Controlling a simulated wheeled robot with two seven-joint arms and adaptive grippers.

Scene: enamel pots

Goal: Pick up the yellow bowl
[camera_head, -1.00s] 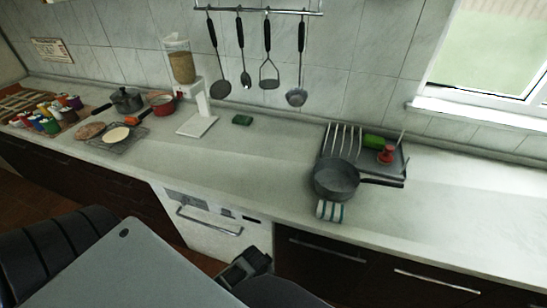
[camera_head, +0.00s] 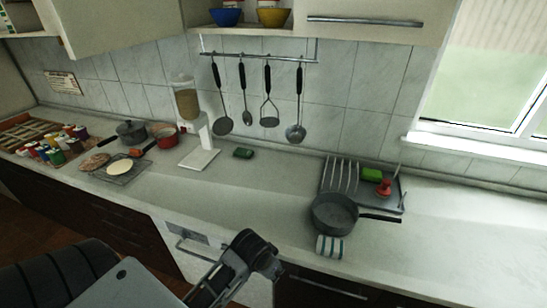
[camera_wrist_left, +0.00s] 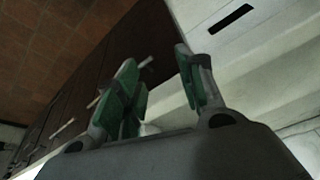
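The yellow bowl (camera_head: 272,17) sits on an open shelf of the upper cabinet, at the top of the head view. My left gripper (camera_head: 260,256) is in front of the counter's front edge, far below the bowl. The left wrist view shows its two green-padded fingers (camera_wrist_left: 160,84) apart with nothing held between them. That view looks at drawer fronts and floor, and the bowl is not in it. My right gripper does not show.
A blue bowl (camera_head: 228,17) stands left of the yellow one. Utensils hang from a rail (camera_head: 258,57) below the shelf. A grey pan (camera_head: 335,213), dish rack (camera_head: 398,195) and white dispenser (camera_head: 188,100) stand on the counter (camera_head: 255,195). The counter's middle is mostly clear.

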